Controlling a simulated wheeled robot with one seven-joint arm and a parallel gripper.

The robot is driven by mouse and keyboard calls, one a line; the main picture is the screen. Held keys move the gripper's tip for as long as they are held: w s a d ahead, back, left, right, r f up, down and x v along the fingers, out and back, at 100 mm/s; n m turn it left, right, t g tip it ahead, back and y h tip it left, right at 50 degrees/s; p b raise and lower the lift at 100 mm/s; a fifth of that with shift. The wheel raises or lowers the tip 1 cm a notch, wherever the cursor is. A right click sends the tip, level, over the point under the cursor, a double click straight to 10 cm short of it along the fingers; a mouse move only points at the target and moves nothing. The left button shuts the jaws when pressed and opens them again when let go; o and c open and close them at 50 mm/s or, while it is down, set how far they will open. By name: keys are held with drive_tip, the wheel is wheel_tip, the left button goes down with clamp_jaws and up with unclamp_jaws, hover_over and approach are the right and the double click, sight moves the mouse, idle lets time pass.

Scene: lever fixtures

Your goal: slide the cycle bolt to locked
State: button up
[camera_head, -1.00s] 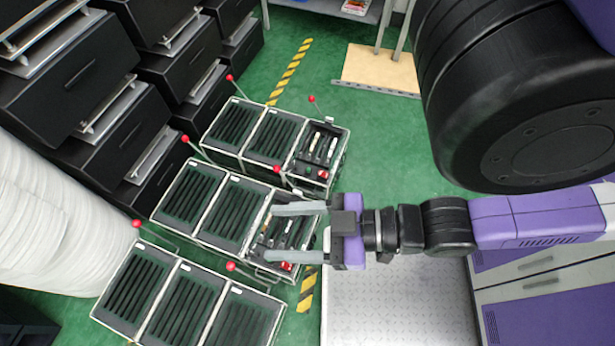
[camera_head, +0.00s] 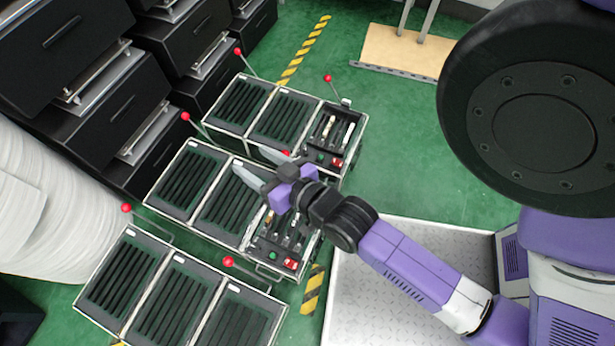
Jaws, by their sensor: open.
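My gripper (camera_head: 260,166) is open and empty, its grey fingers apart and pointing to the upper left. It is over the middle lever box (camera_head: 222,205), by a red lever ball (camera_head: 286,154) partly behind it. The right-end panel (camera_head: 282,240) of that box carries small switches, a green button and a red one; my wrist covers its upper part. The far lever box (camera_head: 270,118) has a similar panel (camera_head: 331,137) with pale upright sliders. I cannot tell which small part is the cycle bolt, nor its position.
A near lever box (camera_head: 175,295) stands at the lower left. Red-ball levers (camera_head: 229,261) stick up among the boxes. Black drawer cabinets (camera_head: 85,85) and a white wrapped bulk (camera_head: 45,215) stand at the left. Green floor (camera_head: 395,150) is clear right of the far box.

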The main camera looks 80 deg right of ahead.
drive_tip(key=w+d+f+m+g+b, duration=0.25)
drive_tip(key=d+f+m+b, duration=0.2)
drive_tip(key=d+f, duration=0.75)
drive_tip(key=w+d+f+m+g+b, duration=0.1)
drive_tip(key=d+f+m+g+b, duration=0.25)
drive_tip(key=d+f+b, duration=0.75)
drive_tip(key=s+a+f+m+g+y, duration=0.1)
drive_tip(key=s+f+g+y, duration=0.1)
drive_tip(key=s+f, duration=0.1)
drive_tip(key=s+a+f+m+g+y+p, duration=0.1)
drive_tip(key=s+f+m+g+y, duration=0.1)
drive_tip(key=s+f, duration=0.2)
drive_tip(key=s+a+f+m+g+y+p, duration=0.1)
drive_tip(key=s+f+g+y, duration=0.1)
drive_tip(key=f, duration=0.5)
drive_tip(key=shift+s+g+y, duration=0.4)
drive_tip(key=shift+s+y, duration=0.1)
drive_tip(key=shift+s, duration=0.2)
drive_tip(key=shift+s+a+f+m, duration=0.15)
drive_tip(key=shift+s+a+m, duration=0.05)
drive_tip(key=shift+a+m, duration=0.1)
drive_tip(key=shift+f, duration=0.35)
wheel_tip(320, 180, down, 7)
drive_tip(key=b, duration=0.3)
drive_tip(key=shift+r+b, duration=0.1)
drive_tip(key=shift+b, duration=0.2)
